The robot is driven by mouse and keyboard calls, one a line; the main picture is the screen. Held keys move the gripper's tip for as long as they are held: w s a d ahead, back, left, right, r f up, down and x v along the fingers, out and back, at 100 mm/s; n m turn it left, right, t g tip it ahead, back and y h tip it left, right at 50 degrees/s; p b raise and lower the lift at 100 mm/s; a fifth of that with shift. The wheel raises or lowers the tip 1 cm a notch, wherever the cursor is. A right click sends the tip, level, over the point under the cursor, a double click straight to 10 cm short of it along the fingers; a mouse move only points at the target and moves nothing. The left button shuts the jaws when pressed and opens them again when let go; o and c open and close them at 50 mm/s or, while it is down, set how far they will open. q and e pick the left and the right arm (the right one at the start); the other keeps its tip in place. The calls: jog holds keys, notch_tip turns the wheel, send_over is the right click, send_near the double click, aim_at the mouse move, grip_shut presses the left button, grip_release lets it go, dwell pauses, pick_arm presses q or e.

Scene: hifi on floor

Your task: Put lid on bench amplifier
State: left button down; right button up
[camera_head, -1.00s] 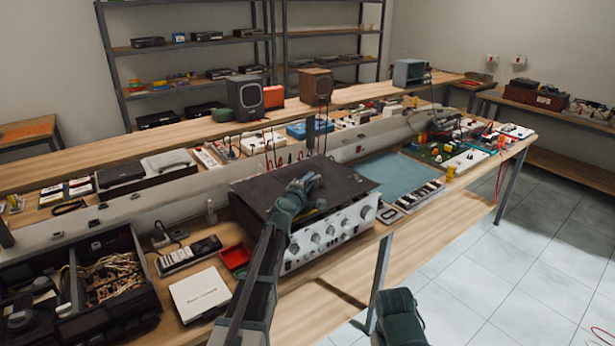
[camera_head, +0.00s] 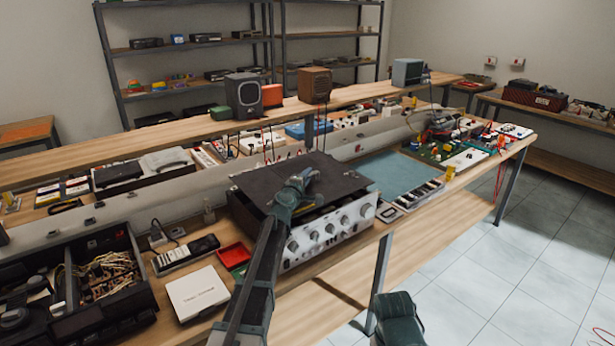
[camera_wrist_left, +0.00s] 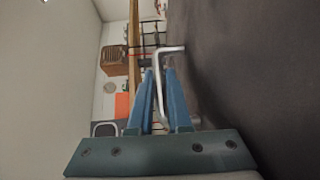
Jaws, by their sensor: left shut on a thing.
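The bench amplifier (camera_head: 332,230) stands on the workbench, its silver front with several knobs facing the near edge. The dark flat lid (camera_head: 333,176) is over its top, askew to the case, with a dark gap above the front panel. I cannot tell whether the lid touches the case. My left gripper (camera_head: 308,179) is above the lid, shut on its metal handle; the wrist view shows the blue fingers (camera_wrist_left: 160,98) around the handle (camera_wrist_left: 162,75), with the lid (camera_wrist_left: 250,75) on the right. Dark green housing of my right arm (camera_head: 399,318) shows at the bottom; its fingers are hidden.
Left of the amplifier are a red tray (camera_head: 233,256), a white box (camera_head: 198,292) and an open dark case with wires (camera_head: 105,280). A blue mat (camera_head: 397,176) and a keypad-like device (camera_head: 418,195) lie to the right. A raised shelf with speakers (camera_head: 244,96) runs behind.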

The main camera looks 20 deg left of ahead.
aim_at(308, 189)
pick_arm(q)
jog(key=shift+f+b, duration=1.75)
jog(key=shift+f, duration=0.3)
pick_arm(e)
jog(key=shift+f, duration=2)
pick_arm(q)
jog(key=shift+f+b, duration=0.65)
pick_arm(e)
jog(key=shift+f, duration=0.65)
pick_arm(q)
jog(key=shift+d, duration=0.1)
jog(key=c, duration=0.8)
grip_release()
jog(key=shift+o, duration=0.2)
jog(key=shift+s, duration=0.2)
